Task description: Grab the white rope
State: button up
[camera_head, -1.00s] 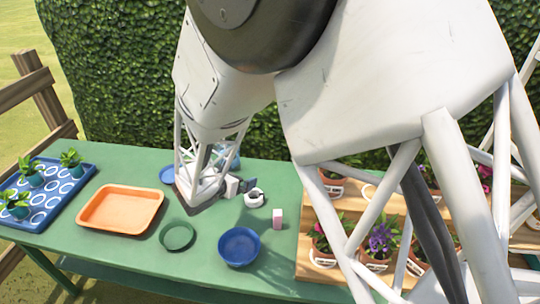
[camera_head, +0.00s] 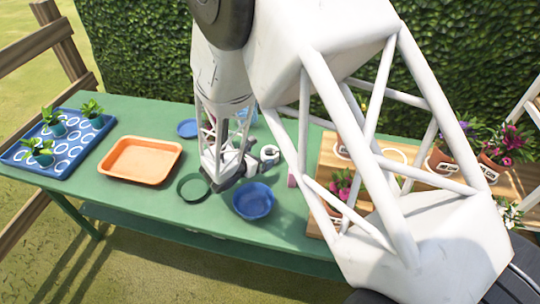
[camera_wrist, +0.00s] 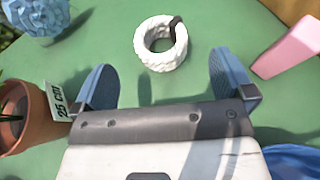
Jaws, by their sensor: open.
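The white rope (camera_wrist: 152,60) is a coiled ring with a dark band at its upper right. It lies on the green table in the wrist view, just beyond my fingertips and roughly centred between them. My gripper (camera_wrist: 162,76) is open, with its two blue finger pads spread apart and nothing between them. In the head view the rope (camera_head: 269,155) sits just right of my gripper, partly crowded by it. How high the fingers are above the table is hard to tell.
A pink block (camera_wrist: 288,48) stands right of the rope. A terracotta pot (camera_wrist: 25,120) with a "25 cm" label is close by my left finger.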

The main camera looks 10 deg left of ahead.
aim_at(271, 150)
jog(key=shift+x, duration=1.15)
jog(key=shift+w+d, duration=0.1)
jog(key=shift+w, duration=0.05)
jog(key=shift+x, duration=2.45)
jog(key=c, duration=1)
jog(key=shift+r, duration=0.2)
jog(key=shift+r, duration=4.85)
